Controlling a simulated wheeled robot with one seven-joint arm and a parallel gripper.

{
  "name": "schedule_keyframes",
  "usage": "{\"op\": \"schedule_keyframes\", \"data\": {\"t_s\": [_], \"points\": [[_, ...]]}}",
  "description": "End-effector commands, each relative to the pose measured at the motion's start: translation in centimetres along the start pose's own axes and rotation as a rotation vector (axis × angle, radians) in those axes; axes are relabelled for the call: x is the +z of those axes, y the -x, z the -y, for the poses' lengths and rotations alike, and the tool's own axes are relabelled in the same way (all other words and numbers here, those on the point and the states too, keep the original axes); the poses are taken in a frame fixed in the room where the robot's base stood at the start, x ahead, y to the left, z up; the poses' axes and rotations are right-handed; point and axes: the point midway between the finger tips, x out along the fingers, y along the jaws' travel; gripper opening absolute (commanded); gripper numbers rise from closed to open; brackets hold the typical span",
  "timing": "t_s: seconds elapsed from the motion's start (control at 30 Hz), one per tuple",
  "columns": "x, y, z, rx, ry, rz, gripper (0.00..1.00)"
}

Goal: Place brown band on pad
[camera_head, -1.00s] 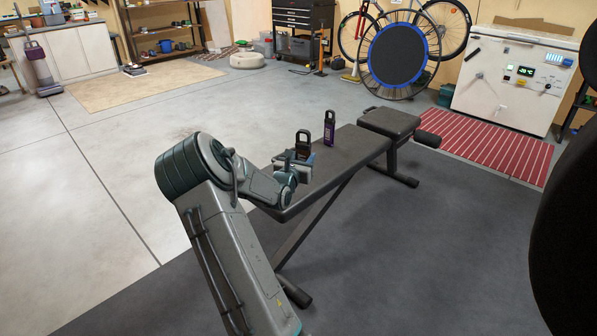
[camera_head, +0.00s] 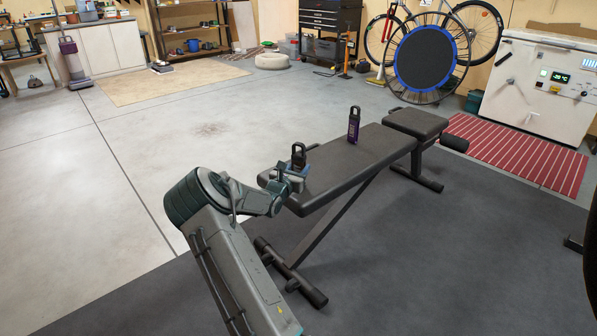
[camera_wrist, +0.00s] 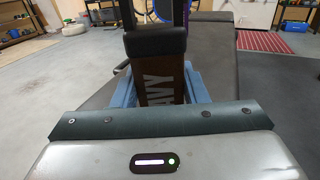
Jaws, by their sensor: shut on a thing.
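The brown band (camera_head: 299,158) is dark brown with a black looped top. It stands upright in my gripper (camera_head: 291,174), at the near left end of the pad. In the wrist view the brown band (camera_wrist: 163,83) shows pale letters reading "AVY", between blue-grey fingers (camera_wrist: 160,86) shut on it. The pad (camera_head: 340,165) is the long black top of a bench. It also shows behind the band in the wrist view (camera_wrist: 215,60). I cannot tell whether the band's base touches the pad; my gripper hides it.
A purple item with a black looped top (camera_head: 353,125) stands upright farther along the pad. The bench's seat (camera_head: 416,123) lies beyond it. The pad between the brown band and the purple item looks clear. A red striped mat (camera_head: 515,155) lies at the right.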

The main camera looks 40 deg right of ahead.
Motion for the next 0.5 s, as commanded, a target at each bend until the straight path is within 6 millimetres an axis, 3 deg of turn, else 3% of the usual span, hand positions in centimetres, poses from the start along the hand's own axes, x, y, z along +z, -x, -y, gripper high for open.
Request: {"op": "schedule_keyframes", "data": {"t_s": [0.27,0.3,0.37,0.5], "points": [[-0.17,-0.03,0.02,0.000,0.000,0.002,0.20],[-0.16,-0.03,0.02,0.000,-0.001,0.001,0.45],[-0.12,-0.02,0.02,0.000,-0.001,0.001,0.61],[-0.12,-0.02,0.02,0.000,-0.001,0.001,0.61]]}}
